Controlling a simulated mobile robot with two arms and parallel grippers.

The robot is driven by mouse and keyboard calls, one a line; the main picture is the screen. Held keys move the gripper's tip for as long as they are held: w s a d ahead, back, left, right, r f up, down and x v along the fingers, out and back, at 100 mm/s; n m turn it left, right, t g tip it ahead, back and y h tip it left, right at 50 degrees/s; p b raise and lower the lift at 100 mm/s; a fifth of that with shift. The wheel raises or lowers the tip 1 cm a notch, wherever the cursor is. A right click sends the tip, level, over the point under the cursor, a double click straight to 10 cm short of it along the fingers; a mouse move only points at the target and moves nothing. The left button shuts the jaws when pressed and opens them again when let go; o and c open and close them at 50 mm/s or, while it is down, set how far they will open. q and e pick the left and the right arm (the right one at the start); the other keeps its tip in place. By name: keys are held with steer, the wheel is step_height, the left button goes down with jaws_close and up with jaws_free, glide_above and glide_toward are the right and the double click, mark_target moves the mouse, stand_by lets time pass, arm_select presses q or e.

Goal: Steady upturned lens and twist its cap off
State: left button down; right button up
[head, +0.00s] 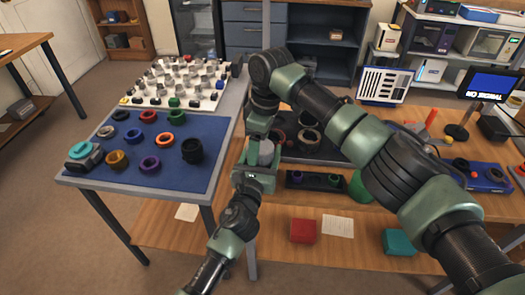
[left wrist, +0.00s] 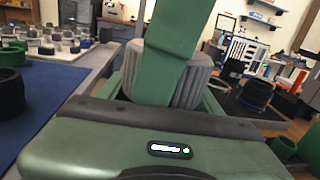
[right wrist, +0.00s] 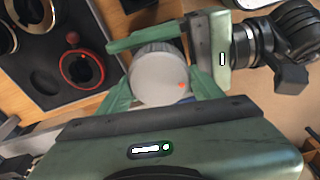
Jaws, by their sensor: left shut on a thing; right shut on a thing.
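The lens shows as a grey ribbed cylinder held upright between my two grippers; it is seen in the head view (head: 266,153) and the left wrist view (left wrist: 178,72). Its flat round grey end, the cap (right wrist: 158,76), faces the right wrist camera and bears a small orange mark. My left gripper (head: 258,160) is shut on the lens from the near side. My right gripper (right wrist: 160,88) comes from above and is shut on the cap, one finger on either side. The seam between cap and lens body is hidden by the fingers.
The left table has a blue mat (head: 118,178) with several coloured rings and a pale tray (head: 217,103) of small grey parts. A wooden bench (head: 165,236) stands on the right, with a dark foam tray (head: 300,157) behind the grippers. A red box (head: 303,231) lies on its lower shelf.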

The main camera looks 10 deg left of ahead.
arm_select(q)
steer(key=shift+a, duration=0.3)
arm_select(e)
steer(key=shift+d+f+n, duration=0.2)
steer(key=shift+d+n, duration=0.2)
arm_select(q)
steer(key=shift+w, duration=0.1)
steer(key=shift+r, duration=0.1)
arm_select(e)
steer(key=shift+n, duration=1.2)
steer(key=shift+s, duration=0.1)
steer(key=shift+a+g, duration=0.1)
steer(key=shift+g, duration=0.2)
steer(key=shift+s+a+n, duration=0.1)
steer(key=shift+n, duration=1.3)
